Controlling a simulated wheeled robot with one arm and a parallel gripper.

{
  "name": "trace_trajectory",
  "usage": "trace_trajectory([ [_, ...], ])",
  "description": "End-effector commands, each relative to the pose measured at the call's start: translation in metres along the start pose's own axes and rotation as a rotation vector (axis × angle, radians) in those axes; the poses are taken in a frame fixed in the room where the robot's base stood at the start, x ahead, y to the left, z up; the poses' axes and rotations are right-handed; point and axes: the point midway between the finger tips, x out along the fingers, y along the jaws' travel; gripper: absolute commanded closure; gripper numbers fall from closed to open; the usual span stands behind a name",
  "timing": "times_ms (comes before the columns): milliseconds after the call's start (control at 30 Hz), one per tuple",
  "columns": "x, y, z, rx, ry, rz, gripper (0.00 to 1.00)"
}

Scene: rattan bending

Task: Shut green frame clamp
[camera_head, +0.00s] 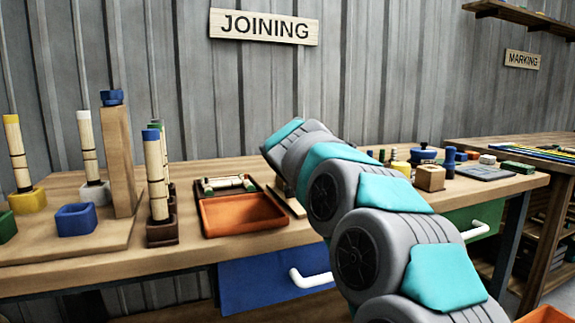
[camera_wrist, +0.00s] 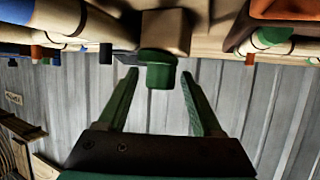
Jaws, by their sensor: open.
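In the wrist view, my gripper (camera_wrist: 159,76) is open, with one dark green finger on each side of a small green block (camera_wrist: 160,72). This block, which looks like the green frame clamp, sits at the end of a pale wooden block (camera_wrist: 166,30). It lies between the fingertips, with a gap showing on both sides. I cannot tell how far the clamp itself is open or shut. In the head view, my arm covers the gripper and the clamp.
On the joining bench, an orange tray (camera_head: 243,215) and a dark tray with a green-ended bundle (camera_head: 228,184) stand left of my arm. Upright rattan bundles and a wooden post (camera_head: 118,160) stand further left. Small blocks and blue pieces crowd the right. A blue drawer (camera_head: 262,283) is below.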

Motion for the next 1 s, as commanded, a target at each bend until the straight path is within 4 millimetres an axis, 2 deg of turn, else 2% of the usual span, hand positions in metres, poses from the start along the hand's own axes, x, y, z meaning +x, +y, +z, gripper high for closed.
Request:
trace_trajectory([
  [67, -0.0001, 0.0, 0.0001, 0.0, 0.0, 0.0, 0.33],
  [667, -0.0003, -0.0001, 0.0002, 0.001, 0.0, 0.0, 1.0],
  [1000, 0.0002, 0.0001, 0.0009, 0.003, 0.0, 0.005, 1.0],
])
